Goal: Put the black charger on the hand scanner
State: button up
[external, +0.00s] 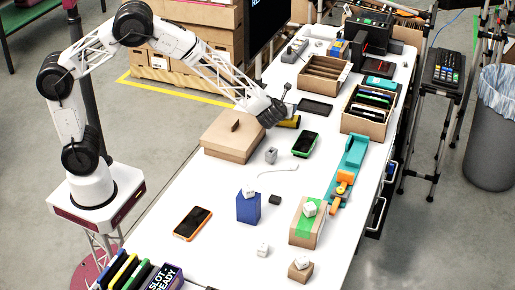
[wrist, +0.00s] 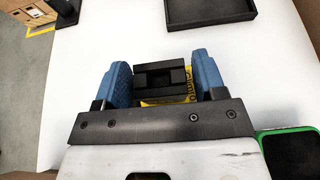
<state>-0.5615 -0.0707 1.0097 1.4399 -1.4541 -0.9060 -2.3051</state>
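A small black block (external: 274,199) that looks like the black charger lies on the white table, right of a blue box. A dark-screened handheld with a green edge (external: 305,144) lies flat further back; it also shows in the wrist view (wrist: 290,153). I cannot tell if this or the orange-edged handheld (external: 192,223) is the hand scanner. My gripper (external: 280,112) is low beside a yellow and black object (external: 290,121). In the wrist view my blue fingers (wrist: 162,80) stand wide apart around its notched black part (wrist: 160,76). Some yellow shows before the right finger.
A cardboard carton (external: 232,137) lies left of my gripper, and a black tray (external: 314,107) behind it. A small grey block (external: 271,155) stands nearby. A blue box (external: 248,207) and a green-taped carton (external: 302,231) carry white cubes. Crates line the back right.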

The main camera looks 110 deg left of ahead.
jog(key=shift+o, duration=0.7)
jog(key=shift+r, duration=0.1)
jog(key=shift+d+r, duration=0.1)
jog(key=v, duration=1.1)
jog(key=shift+d, duration=0.4)
jog(key=shift+r, duration=0.1)
